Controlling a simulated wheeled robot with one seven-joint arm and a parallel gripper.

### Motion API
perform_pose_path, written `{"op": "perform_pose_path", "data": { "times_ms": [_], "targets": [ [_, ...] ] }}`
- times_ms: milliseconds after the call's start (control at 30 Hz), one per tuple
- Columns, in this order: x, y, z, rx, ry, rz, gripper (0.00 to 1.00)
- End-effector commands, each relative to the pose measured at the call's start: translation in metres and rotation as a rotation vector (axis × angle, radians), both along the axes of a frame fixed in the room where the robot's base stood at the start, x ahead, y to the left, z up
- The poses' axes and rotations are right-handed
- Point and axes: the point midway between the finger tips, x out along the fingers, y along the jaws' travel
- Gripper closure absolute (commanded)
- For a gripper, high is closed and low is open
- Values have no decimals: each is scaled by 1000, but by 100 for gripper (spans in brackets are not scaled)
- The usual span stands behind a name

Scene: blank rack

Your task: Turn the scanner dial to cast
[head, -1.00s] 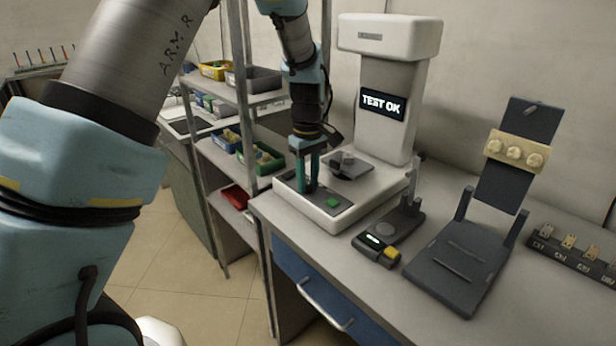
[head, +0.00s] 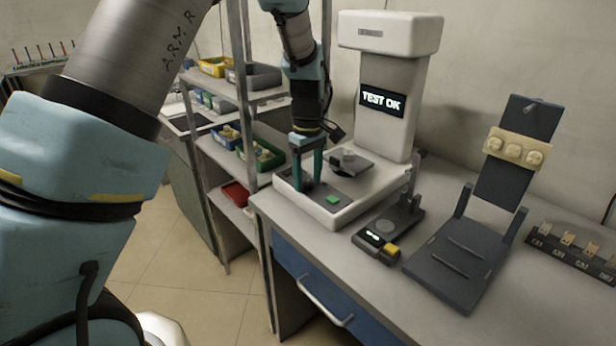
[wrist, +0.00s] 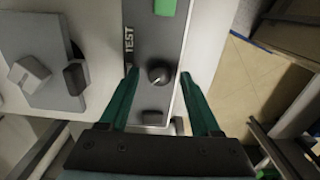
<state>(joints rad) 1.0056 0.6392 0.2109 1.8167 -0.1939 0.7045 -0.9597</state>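The scanner (head: 388,120) is a tall white unit on the bench, and its screen (head: 382,101) reads "TEST OK". Its base has a dark control panel (wrist: 152,100) with a green button (head: 333,199), which also shows in the wrist view (wrist: 165,7). The small dark round dial (wrist: 158,73) sits on this panel, beside the label "TEST" (wrist: 129,40). My gripper (head: 307,186) is above the panel, pointing down. In the wrist view my gripper (wrist: 160,73) is open, with one green finger on each side of the dial and visible gaps. Any "cast" label is hidden or unreadable.
A grey plate with a pale block (head: 348,161) stands beside the panel on the scanner base. A small device with a yellow button (head: 391,250) and a dark stand (head: 455,262) are to the right. Shelves with bins (head: 260,157) are behind on the left.

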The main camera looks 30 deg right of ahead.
Motion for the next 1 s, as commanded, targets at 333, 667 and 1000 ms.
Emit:
{"op": "perform_pose_path", "data": {
  "times_ms": [333, 667, 1000],
  "targets": [
    [0, -1, 7, -2, -2, -1, 36],
    [0, -1, 68, -4, -2, -1, 36],
    [0, 0, 106, -1, 0, 0, 36]
  ]
}}
